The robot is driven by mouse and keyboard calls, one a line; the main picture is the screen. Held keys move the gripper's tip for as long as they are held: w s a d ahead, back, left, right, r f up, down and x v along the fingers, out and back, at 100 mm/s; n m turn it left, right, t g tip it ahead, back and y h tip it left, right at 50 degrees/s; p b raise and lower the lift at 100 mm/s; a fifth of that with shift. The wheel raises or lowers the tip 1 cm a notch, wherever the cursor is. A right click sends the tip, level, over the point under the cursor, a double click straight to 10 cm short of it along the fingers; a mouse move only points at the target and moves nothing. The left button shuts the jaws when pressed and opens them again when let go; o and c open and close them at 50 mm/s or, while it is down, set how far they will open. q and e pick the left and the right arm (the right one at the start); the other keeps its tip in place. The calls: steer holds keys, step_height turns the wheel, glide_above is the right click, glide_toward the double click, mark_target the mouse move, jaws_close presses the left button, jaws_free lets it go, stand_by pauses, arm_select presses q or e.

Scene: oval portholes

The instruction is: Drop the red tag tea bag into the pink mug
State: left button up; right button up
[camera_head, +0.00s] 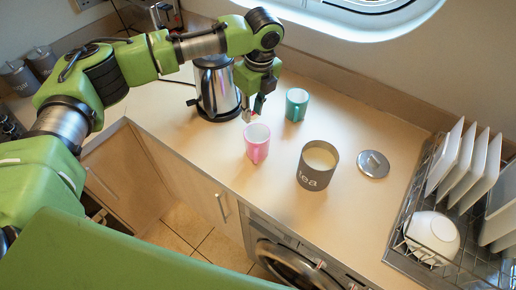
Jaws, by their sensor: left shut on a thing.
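The pink mug (257,147) stands upright on the counter, left of the tea canister, its open top facing up. My left gripper (252,112) points down just behind and above the mug's rim. It is shut on the tea bag (249,117), a small pale thing with a bit of red, which shows at the fingertips. The bag is partly hidden by the fingers and too small to make out well. It appears outside the mug. My right gripper is not in view.
A teal mug (297,104) stands behind right of the pink mug. A grey tea canister (315,175) is open, its lid (373,164) lying to the right. A steel kettle (217,88) stands behind left. A dish rack (445,215) fills the right. The counter's front edge is close.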

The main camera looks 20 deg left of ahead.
arm_select(q)
steer(key=shift+f, duration=0.1)
steer(key=o, duration=0.8)
steer(key=r, duration=0.4)
steer(key=d+r, duration=0.1)
steer(key=r, duration=0.3)
steer(key=s+r, duration=0.1)
steer(key=r, duration=0.2)
steer(key=shift+d+r, duration=0.25)
steer(key=shift+r, duration=0.15)
